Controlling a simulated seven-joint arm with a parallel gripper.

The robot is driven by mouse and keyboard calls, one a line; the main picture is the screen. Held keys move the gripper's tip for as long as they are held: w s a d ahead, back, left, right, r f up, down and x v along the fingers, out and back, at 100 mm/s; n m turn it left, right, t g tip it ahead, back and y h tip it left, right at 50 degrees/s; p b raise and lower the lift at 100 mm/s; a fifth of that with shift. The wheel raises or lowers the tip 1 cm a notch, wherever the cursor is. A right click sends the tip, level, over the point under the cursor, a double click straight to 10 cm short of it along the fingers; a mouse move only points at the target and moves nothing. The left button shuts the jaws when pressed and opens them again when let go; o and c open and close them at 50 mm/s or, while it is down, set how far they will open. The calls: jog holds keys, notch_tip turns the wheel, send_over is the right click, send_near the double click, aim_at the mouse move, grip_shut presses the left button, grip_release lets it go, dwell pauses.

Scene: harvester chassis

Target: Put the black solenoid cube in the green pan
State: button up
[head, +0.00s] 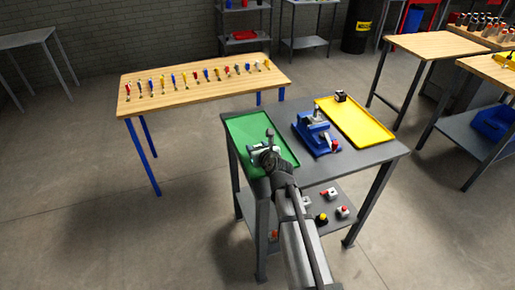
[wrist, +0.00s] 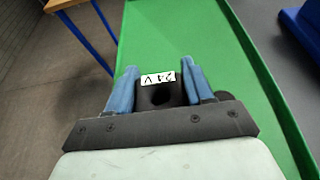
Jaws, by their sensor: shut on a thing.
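The green pan (wrist: 215,40) lies beneath the cube and fingers. In the head view the green pan (head: 243,126) lies on the left of the grey cart top, and my gripper (head: 264,148) is over its middle. The cube is hard to make out there. I cannot tell whether the cube touches the pan floor.
A blue fixture (head: 316,136) stands right of the pan. A yellow tray (head: 358,122) lies further right, with a small dark cube (head: 340,96) at its far end. A wooden table (head: 200,88) with a row of coloured tools stands behind. The lower shelf holds several small parts.

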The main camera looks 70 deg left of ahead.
jog(key=shift+f, duration=0.15)
jog(key=o, duration=1.2)
jog(key=shift+c, duration=0.2)
jog(key=shift+r, duration=0.2)
jog(key=v, duration=1.2)
jog(key=shift+c, duration=0.2)
